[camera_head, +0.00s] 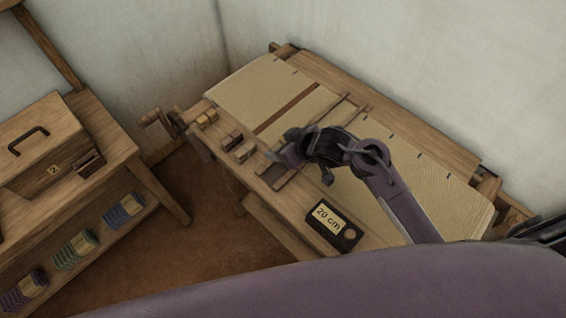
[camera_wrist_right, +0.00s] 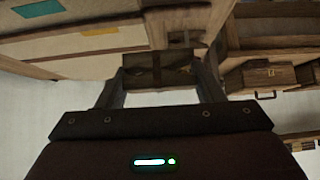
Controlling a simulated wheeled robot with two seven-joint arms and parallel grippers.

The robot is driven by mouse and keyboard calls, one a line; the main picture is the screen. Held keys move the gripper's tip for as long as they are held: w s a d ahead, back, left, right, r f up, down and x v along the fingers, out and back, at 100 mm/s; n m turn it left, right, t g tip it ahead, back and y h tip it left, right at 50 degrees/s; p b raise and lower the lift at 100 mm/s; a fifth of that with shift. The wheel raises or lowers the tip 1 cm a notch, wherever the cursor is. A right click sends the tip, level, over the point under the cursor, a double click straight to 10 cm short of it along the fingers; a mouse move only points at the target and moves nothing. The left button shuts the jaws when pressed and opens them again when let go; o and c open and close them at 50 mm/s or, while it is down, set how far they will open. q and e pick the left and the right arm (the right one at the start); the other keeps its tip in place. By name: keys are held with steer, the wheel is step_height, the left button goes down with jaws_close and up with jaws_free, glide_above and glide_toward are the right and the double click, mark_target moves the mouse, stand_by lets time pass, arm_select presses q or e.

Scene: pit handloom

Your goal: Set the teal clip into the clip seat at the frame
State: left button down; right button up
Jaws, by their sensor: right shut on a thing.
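My right gripper (camera_head: 273,156) is low over the left front part of the wooden loom frame (camera_head: 285,202), close to a row of small blocks. In the right wrist view its fingers (camera_wrist_right: 160,75) are shut on a brown wooden block with a dark band (camera_wrist_right: 158,68); I see no teal on it. A flat teal patch (camera_wrist_right: 38,8) shows at the top left of that view; I cannot tell whether it is the clip. No teal shows in the head view. I cannot make out the clip seat for certain. My left gripper is not in view.
Small blocks (camera_head: 207,119) and reddish ones (camera_head: 231,138) sit along the frame's left edge. A black "20 cm" marker (camera_head: 333,226) lies on the front beam. Cream cloth (camera_head: 262,90) covers the loom. A shelf bench with a toolbox (camera_head: 45,140) stands left.

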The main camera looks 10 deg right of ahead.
step_height(320, 180, down, 3)
steer(key=shift+d+f, duration=0.1)
steer(key=shift+f, duration=0.1)
step_height(320, 180, down, 3)
steer(key=shift+f, duration=0.2)
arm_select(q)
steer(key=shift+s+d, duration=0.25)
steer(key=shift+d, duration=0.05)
arm_select(e)
steer(key=shift+f, duration=0.4)
steer(key=o, duration=1)
steer(key=shift+f, duration=0.15)
steer(key=shift+c, duration=0.2)
